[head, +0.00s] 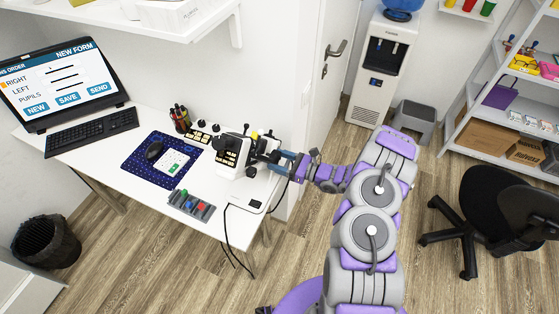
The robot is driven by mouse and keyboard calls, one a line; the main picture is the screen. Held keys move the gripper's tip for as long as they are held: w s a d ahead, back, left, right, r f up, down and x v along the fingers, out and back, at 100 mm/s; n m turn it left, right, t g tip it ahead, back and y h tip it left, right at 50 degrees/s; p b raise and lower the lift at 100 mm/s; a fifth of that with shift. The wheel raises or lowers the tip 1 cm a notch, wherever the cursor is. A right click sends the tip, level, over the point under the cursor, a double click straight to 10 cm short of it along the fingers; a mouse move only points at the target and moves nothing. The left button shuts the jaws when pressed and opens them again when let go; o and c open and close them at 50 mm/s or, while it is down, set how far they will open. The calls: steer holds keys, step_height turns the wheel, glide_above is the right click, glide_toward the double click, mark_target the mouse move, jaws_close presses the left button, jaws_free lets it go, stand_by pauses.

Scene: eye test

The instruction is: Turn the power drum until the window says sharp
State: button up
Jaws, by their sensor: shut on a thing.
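A white and black lens-measuring device (233,166) stands on the right end of the white desk. My gripper (276,159) reaches in from the right and is shut at the device's right side, on a dark part that I take to be the power drum. The drum is small and mostly hidden by the jaws. A small panel with pale marks shows on the device's front, but I cannot read any word in it or tell which part is the window.
On the desk (120,160) are a monitor (68,83), a keyboard (92,131), a blue mat (140,172) with a mouse, a pen holder (180,120) and a grey rack (191,206). A black chair (505,210) stands at the right.

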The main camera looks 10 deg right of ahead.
steer(key=m, duration=0.5)
steer(key=shift+s+f, duration=0.15)
steer(key=o, duration=0.7)
steer(key=shift+d, duration=0.15)
steer(key=o, duration=0.3)
steer(key=shift+d, duration=0.25)
steer(key=shift+o, duration=0.2)
steer(key=shift+a, duration=0.15)
steer(key=shift+s, duration=0.1)
steer(key=p+v, duration=0.3)
steer(key=v, duration=1.4)
steer(key=shift+d, duration=0.3)
